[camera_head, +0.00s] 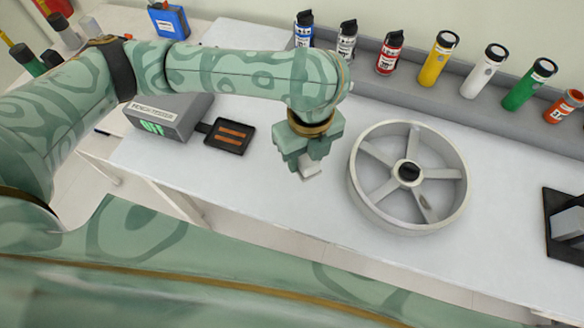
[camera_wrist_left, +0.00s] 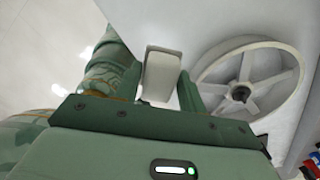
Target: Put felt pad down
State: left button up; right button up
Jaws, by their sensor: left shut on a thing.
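The felt pad (camera_wrist_left: 162,72) is a small pale grey block with rounded corners, held between the fingers of my left gripper (camera_wrist_left: 165,92). In the head view the pad (camera_head: 310,170) shows below the fingertips of my left gripper (camera_head: 307,165), over the white table between the tester and the wheel. I cannot tell whether the pad touches the table. My left gripper is shut on the pad and points down. My right gripper is not in view.
A grey spoked wheel (camera_head: 364,200) lies just right of my left gripper. A tester box (camera_head: 172,118) and a black tray (camera_head: 238,150) are to the left. Several cans and bottles (camera_head: 438,62) line the back. A black stand (camera_head: 551,222) is at right. The white table (camera_head: 262,190) is clear in front.

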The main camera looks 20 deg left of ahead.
pick_arm(q)
jog(key=s+d+f+m, duration=0.25)
jog(key=d+m, duration=0.45)
jog(key=m, duration=0.7)
jog(key=w+a+f+b, duration=0.1)
jog(key=w+a+f, duration=0.1)
jog(key=a, duration=0.1)
jog(key=w+a+f+b, duration=0.2)
jog(key=a+f, duration=0.1)
jog(key=w+a+f+b, duration=0.2)
jog(key=w+a+f, duration=0.1)
jog(key=a, duration=0.1)
jog(key=shift+a+f, duration=0.1)
jog(key=shift+f, duration=0.15)
jog(key=shift+w+a+f, duration=0.35)
jog(key=f+b, duration=0.1)
jog(key=f, duration=0.1)
jog(key=f+b, duration=0.1)
jog(key=shift+a+f, duration=0.2)
jog(key=shift+f, duration=0.2)
jog(key=shift+w+r, duration=0.15)
jog(key=shift+w, duration=0.05)
jog(key=shift+s, duration=0.1)
